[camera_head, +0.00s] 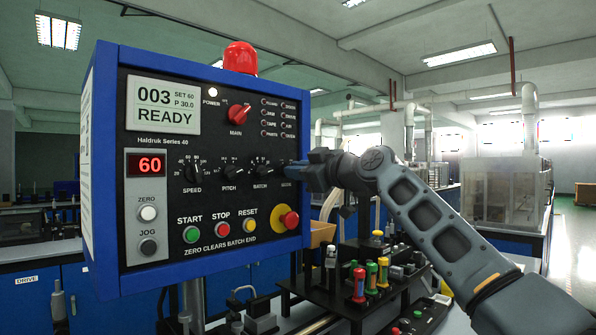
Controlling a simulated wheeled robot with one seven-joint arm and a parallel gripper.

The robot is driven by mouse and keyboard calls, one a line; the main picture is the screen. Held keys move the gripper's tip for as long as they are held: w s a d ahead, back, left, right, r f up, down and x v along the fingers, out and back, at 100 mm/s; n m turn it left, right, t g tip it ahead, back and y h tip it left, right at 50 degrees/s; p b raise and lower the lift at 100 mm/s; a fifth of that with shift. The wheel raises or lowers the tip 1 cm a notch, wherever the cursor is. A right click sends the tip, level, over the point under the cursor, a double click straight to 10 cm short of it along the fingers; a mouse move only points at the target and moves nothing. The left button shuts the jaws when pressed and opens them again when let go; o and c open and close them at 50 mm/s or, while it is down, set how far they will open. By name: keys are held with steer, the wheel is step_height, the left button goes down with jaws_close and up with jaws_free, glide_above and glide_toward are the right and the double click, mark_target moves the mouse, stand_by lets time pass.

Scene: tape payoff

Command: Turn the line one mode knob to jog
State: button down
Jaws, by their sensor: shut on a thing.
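A blue-framed black control panel (115,175) fills the left half of the view. Its display (163,104) reads 003 READY. A red MAIN knob (238,114) sits at upper middle. A row below holds black knobs for SPEED (193,172), PITCH (231,172) and BATCH (264,171). My gripper (291,172) is at the right end of this row, shut on the rightmost knob, which its fingers hide.
A JOG button (148,246) and a ZERO button (148,213) are at the panel's left. A red stop button (289,220) sits just below my gripper. A black rack (330,292) with coloured-handled tools stands at lower right, under my arm.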

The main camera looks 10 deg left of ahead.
steer(key=m+p, duration=0.2)
steer(key=m, duration=0.3)
steer(key=m+p, duration=0.2)
steer(key=m, duration=0.4)
steer(key=shift+w+d+m+p, duration=0.1)
steer(key=shift+w+m+p, duration=0.1)
steer(key=shift+m+p, duration=0.15)
stand_by(0.4)
steer(key=c, duration=1.2)
jaws_free()
steer(key=shift+o, duration=0.2)
steer(key=shift+d, duration=0.1)
steer(key=b+v, duration=0.1)
steer(key=v, duration=0.6)
steer(key=shift+s+d+b, duration=0.25)
steer(key=shift+b, duration=0.1)
